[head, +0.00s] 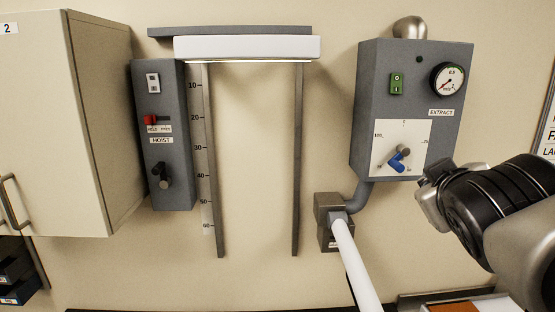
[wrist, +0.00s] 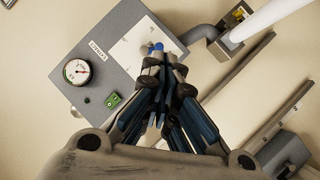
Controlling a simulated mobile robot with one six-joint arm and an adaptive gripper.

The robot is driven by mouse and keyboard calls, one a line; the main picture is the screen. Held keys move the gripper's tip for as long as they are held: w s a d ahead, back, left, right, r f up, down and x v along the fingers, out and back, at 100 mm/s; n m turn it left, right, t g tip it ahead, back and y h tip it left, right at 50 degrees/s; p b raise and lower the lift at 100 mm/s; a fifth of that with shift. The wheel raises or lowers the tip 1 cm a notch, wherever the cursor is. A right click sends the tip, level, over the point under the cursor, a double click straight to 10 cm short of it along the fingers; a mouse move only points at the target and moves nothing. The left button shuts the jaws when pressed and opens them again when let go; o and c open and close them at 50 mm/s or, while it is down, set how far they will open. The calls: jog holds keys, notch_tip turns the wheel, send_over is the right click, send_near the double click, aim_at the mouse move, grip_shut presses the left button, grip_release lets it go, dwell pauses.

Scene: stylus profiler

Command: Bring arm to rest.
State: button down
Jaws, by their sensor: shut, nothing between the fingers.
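My gripper (head: 424,186) is at the right of the head view, in front of the lower right of the grey EXTRACT box (head: 370,100). My arm reaches in from the right edge. In the wrist view my gripper (wrist: 163,62) is shut with nothing held, its fingertips close together. The blue knob (head: 398,160) on the box's white dial plate (head: 385,135) lies left of and above my gripper in the head view, with a gap between them in the picture. In the wrist view the blue knob (wrist: 157,47) shows just past the fingertips, partly hidden.
A white tube (head: 356,265) runs from a grey fitting (head: 330,222) below the box, left of my gripper. The HOIST box (head: 165,110), rails (head: 298,160) and a cabinet (head: 95,130) are further left. A board edge (head: 548,130) is at right.

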jog(key=s+a+f+m+g+y, duration=0.1)
jog(key=s+a+f+g+y, duration=0.2)
jog(key=s+f, duration=0.4)
jog(key=s+a+f+m+g+y, duration=0.1)
jog(key=s+a+f+g, duration=0.1)
jog(key=s+a+f, duration=0.5)
jog(key=s+a+f+m+g+y, duration=0.1)
jog(key=s+a+f+g, duration=0.3)
jog(key=f, duration=0.5)
notch_tip(320, 180, down, 26)
jog(key=s+d+b, duration=0.1)
jog(key=s+b, duration=0.1)
jog(key=b, duration=2.3)
jog(key=shift+s+d+f+t, duration=0.15)
jog(key=shift+s+d+t, duration=0.05)
jog(key=shift+d+t, duration=0.1)
